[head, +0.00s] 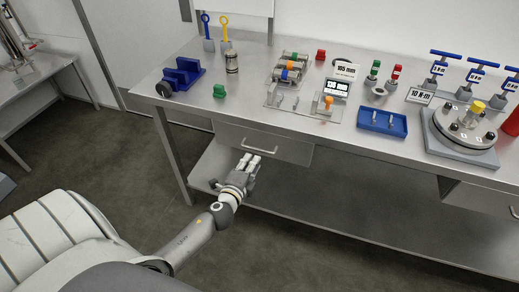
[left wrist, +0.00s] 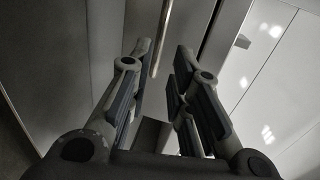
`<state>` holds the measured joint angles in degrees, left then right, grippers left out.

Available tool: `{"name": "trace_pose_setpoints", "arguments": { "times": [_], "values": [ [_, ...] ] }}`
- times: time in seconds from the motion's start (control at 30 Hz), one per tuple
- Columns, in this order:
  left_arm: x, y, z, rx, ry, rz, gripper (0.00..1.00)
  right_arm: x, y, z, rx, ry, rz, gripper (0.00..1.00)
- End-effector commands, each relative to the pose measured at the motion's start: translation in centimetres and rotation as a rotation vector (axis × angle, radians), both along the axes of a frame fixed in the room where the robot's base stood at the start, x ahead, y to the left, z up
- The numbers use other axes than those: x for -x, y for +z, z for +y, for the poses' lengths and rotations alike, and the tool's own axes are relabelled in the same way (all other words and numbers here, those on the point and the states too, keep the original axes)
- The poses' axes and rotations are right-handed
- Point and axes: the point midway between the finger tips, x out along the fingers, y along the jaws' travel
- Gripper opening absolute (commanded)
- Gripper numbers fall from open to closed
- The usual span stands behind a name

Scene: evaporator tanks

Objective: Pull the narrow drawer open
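A steel drawer (head: 285,149) with a thin bar handle (head: 260,146) hangs under the left part of the workbench top; its front looks flush and shut. My left gripper (head: 250,160) is just below and in front of that handle. In the left wrist view its two fingers are spread (left wrist: 162,50), and the handle bar (left wrist: 163,35) runs into the gap near the fingertips. Nothing is gripped, and contact with the bar cannot be told. My right gripper is in neither view.
A second drawer (head: 482,198) is partly visible under the right of the bench. The bench top (head: 200,115) carries a blue rack (head: 181,75), a blue tray (head: 382,121) and a round lidded flange (head: 462,133). A lower shelf (head: 330,205) lies beneath; a side table (head: 30,70) stands left.

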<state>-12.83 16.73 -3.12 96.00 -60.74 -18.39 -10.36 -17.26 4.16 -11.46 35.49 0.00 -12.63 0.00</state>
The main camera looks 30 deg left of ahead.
Motion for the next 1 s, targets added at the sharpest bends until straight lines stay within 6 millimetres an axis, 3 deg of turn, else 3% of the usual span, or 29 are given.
{"name": "trace_pose_setpoints", "arguments": {
  "times": [0.2,0.5,1.0],
  "values": [
    [-3.6,-0.6,0.9,0.002,0.0,-0.001,0.19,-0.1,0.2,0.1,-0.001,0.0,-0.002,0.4],
    [-7.3,-1.6,1.7,0.002,0.0,0.0,0.19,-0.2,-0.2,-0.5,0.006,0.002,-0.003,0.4],
    [-8.4,-1.9,2.0,0.003,-0.001,0.001,0.19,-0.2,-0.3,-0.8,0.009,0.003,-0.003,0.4]
  ]
}}
